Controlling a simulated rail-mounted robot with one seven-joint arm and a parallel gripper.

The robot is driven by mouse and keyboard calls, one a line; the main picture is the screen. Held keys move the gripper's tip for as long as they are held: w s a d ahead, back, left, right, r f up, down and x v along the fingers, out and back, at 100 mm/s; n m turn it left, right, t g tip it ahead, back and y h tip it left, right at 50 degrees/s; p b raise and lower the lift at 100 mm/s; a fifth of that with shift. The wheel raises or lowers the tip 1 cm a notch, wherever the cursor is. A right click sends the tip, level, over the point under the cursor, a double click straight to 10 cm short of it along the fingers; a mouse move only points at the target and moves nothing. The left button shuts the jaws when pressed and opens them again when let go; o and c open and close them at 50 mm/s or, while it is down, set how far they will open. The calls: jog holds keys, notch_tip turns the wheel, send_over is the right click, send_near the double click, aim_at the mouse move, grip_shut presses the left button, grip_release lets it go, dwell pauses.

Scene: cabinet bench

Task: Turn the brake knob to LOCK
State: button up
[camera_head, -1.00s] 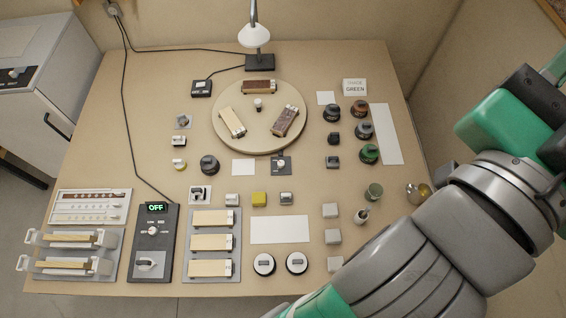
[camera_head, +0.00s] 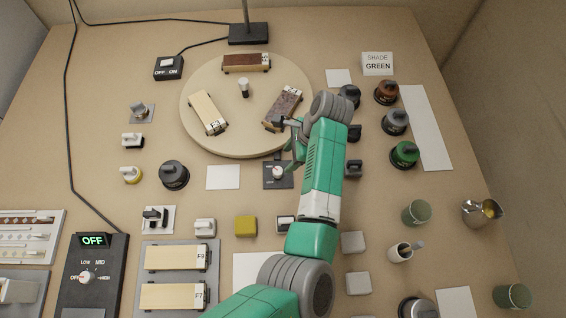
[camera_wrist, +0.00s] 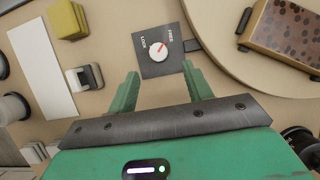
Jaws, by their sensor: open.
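The brake knob (camera_wrist: 158,51) is a small white round knob with a red pointer, on a dark square plate (camera_wrist: 150,66) marked LOCK and FREE. In the wrist view the pointer is turned toward the FREE side. The knob also shows in the head view (camera_head: 278,172), at the front edge of the round turntable (camera_head: 190,125). My gripper (camera_wrist: 159,73) is open and empty. Its green fingertips are on either side of the plate's near edge in the wrist view, short of the knob. In the head view my gripper is just right of the knob; contact is not visible.
The turntable carries several wooden-topped blocks, one (camera_head: 283,108) close to my gripper. A dark round knob (camera_head: 174,174) and white card (camera_head: 223,177) lie left of the brake. A yellow block (camera_head: 246,227) and grey-white switch (camera_head: 285,224) stand in front. Dark-lidded jars (camera_head: 395,122) stand right.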

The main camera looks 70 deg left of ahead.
aim_at(278, 171)
jog(key=b+x, duration=0.2)
jog(key=x, duration=0.5)
jog(key=shift+s+f+b, duration=0.15)
jog(key=shift+f+b, duration=0.15)
jog(key=c, duration=1)
jog(key=shift+o, duration=0.2)
jog(key=shift+r+p, duration=0.1)
jog(key=shift+p, duration=0.2)
